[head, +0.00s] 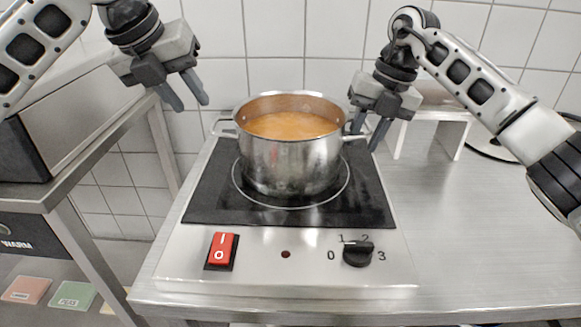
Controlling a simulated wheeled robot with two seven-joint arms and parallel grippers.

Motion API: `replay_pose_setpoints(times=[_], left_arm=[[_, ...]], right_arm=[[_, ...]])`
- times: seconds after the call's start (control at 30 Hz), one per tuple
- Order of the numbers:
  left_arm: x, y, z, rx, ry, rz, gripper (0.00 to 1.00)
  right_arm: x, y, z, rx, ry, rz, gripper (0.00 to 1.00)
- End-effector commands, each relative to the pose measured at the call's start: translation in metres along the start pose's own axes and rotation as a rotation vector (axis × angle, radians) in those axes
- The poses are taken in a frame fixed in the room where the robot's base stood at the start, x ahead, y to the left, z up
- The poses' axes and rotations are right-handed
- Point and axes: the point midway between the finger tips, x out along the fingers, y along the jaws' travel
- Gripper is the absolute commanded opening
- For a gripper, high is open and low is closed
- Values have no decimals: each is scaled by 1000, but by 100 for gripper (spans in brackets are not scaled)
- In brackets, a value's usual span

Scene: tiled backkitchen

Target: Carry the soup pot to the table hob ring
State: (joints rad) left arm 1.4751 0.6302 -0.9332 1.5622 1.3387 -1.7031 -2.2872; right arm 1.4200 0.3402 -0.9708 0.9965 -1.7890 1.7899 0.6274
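The soup pot (288,165) is a steel pot with orange soup in it. It stands upright on the black glass of the table hob, inside the pale hob ring (291,208), whose front edge shows around its base. My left gripper (187,100) is open and empty, up and left of the pot, clear of its left handle (222,128). My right gripper (369,136) is open with its fingertips by the pot's right handle (353,137). The fingers partly cover that handle, and I cannot tell whether they touch it.
The hob's front has a red switch (221,249) and a black knob (357,253). A white stand (446,125) is behind my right arm. The steel table (470,240) is clear at right. A steel unit marked WARM (20,243) stands at left, across a gap.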

Motion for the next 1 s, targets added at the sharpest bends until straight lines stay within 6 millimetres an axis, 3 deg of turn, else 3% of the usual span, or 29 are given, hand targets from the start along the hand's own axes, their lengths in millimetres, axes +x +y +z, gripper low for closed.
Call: replay_pose_setpoints(times=[0.27,0.7,1.0], left_arm=[[-16,0,0,0,0,1,31],[-15,0,0,0,0,1,31],[-15,0,0,0,0,1,31]], right_arm=[[-11,0,0,0,-1,0,29],[-98,1,0,1,-3,0,29],[-120,0,0,0,0,0,29]])
